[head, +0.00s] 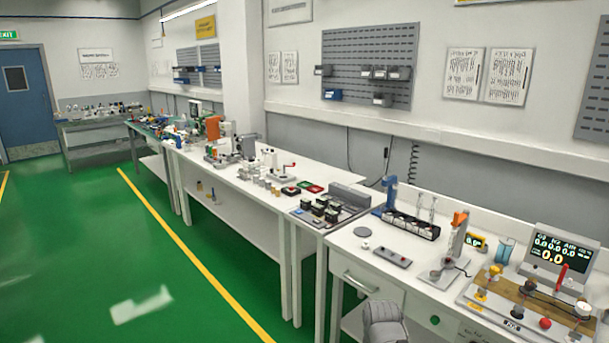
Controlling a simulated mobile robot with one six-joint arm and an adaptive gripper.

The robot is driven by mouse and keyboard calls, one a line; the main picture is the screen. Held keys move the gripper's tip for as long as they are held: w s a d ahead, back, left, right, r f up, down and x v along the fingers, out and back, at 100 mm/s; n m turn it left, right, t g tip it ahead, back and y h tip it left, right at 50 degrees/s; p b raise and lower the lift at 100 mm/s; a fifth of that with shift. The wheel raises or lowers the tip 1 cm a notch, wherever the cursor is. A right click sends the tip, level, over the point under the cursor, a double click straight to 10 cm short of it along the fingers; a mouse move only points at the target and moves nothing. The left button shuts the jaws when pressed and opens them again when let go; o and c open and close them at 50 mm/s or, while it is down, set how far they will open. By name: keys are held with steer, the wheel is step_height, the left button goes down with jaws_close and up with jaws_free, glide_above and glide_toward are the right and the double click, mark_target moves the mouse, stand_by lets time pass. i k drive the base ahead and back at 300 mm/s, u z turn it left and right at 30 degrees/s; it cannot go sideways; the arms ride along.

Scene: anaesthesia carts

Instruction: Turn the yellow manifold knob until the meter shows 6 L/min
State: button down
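The yellow knob (495,270) stands at the back left of a wooden-topped manifold board (511,288) on the white bench at the right. The meter (560,256) stands behind the board, tilted back. Its dark screen has O2, N2 and AIR readings that look like 0.0, and a large yellow 0.0 below. A red upright part (562,274) covers a bit of the meter's front. My gripper is not in view; a grey rounded part at the bottom edge seems to be a link of my arm, well left of the board.
Dark knobs (528,287) and a red knob (545,323) share the board with the yellow knob. An orange-topped stand (457,236) is just left. Green floor is free at the left.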

mark_target(494, 270)
steer(key=z, duration=1.25)
